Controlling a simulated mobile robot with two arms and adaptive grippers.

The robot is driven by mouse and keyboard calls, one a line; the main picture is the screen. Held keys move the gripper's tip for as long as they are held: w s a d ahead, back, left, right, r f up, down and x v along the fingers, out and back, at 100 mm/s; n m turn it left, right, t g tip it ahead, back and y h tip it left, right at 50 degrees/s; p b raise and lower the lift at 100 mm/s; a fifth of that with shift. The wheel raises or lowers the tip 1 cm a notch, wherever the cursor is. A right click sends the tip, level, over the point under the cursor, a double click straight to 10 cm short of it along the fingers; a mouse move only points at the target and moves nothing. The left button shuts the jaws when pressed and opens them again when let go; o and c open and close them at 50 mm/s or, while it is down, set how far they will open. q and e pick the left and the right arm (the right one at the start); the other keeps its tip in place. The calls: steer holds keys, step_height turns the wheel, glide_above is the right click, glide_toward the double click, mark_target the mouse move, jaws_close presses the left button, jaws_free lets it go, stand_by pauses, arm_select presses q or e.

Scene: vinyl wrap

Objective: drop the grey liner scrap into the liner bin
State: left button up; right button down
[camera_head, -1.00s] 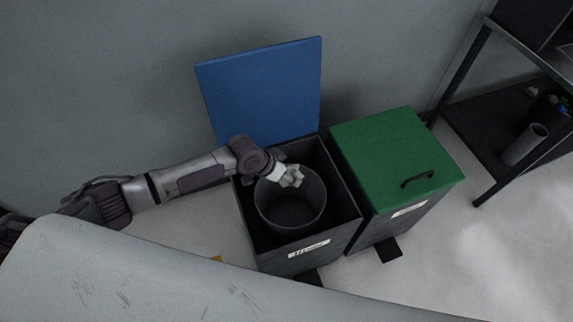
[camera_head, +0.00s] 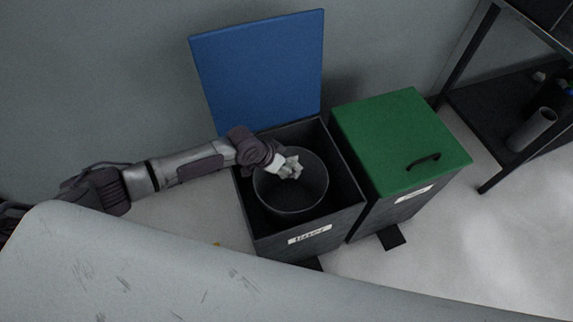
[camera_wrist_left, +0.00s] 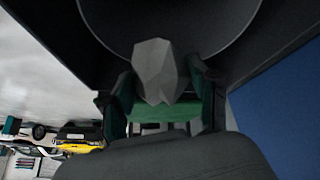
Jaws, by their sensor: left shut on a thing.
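The liner bin (camera_head: 345,217) is a dark box with a label reading "liner" and a blue lid (camera_head: 262,75) standing open behind it. A round grey bucket (camera_head: 300,205) sits inside it. My left gripper (camera_head: 279,167) reaches in from the left, over the bucket's mouth, shut on the crumpled light grey liner scrap (camera_head: 291,167). In the left wrist view the scrap (camera_wrist_left: 158,70) is between the two fingers (camera_wrist_left: 160,100), with the bucket's rim beyond. My right gripper is not in view.
A second bin with a shut green lid (camera_head: 395,135) and a black handle stands right beside the liner bin. A dark shelf rack (camera_head: 480,110) holds a grey roll (camera_head: 531,129) at the right. A pale grey surface (camera_head: 150,270) fills the front.

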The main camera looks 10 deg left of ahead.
arm_select(q)
steer(key=o, duration=0.9)
steer(key=shift+o, duration=0.2)
steer(key=v, duration=1.2)
